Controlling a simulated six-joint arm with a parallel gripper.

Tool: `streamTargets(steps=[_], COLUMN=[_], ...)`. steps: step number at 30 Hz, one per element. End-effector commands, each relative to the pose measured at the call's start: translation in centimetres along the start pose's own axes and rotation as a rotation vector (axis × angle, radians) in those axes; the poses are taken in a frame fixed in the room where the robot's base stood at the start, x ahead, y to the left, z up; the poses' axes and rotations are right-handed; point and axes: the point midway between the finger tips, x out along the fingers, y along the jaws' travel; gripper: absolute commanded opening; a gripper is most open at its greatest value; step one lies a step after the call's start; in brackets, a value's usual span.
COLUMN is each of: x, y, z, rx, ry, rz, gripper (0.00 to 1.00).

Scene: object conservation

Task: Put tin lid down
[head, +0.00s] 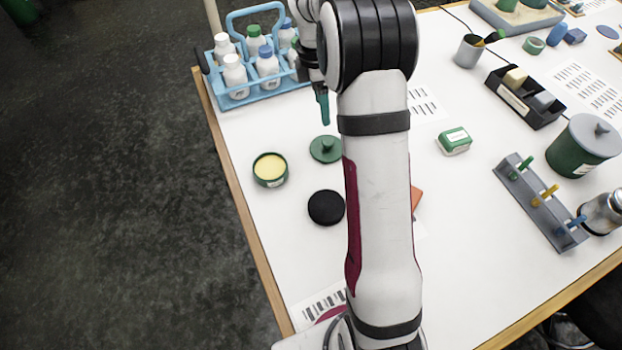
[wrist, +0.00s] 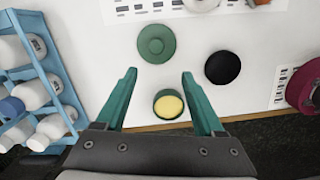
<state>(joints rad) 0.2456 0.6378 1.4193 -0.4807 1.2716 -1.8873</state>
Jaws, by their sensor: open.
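The tin lid, a round green disc with a small knob (head: 325,149), lies flat on the white table, knob up. It also shows in the wrist view (wrist: 156,44), beyond my fingertips. The open green tin (head: 270,169) with pale yellow contents stands in front of the lid and to its left, apart from it. In the wrist view the tin (wrist: 168,104) appears between my fingers. My gripper (head: 322,106) is open and empty, raised above the table behind the lid; its two green fingers (wrist: 160,76) are spread wide in the wrist view.
A black disc (head: 326,208) lies in front of the lid. A blue bottle carrier (head: 262,92) with several white bottles stands at the back left, close to my gripper. A green-and-white box (head: 454,141) stands to the right. The table's left edge is near the tin.

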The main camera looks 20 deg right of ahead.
Motion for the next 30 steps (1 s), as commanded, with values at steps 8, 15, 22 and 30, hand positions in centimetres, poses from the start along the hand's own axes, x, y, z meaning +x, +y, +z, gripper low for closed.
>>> streamTargets(steps=[8, 15, 22, 30], x=[-9.7, -8.0, -7.5, -7.5], y=[-19.0, -33.5, -34.8, -34.7], z=[-6.6, -8.9, -9.0, -9.0], rx=[1.010, 1.734, 1.819, 1.817], ry=[0.129, 0.138, 0.128, 0.128], rz=[-0.088, -0.261, -0.285, -0.283], gripper=[0.70, 0.70, 0.70, 0.70])
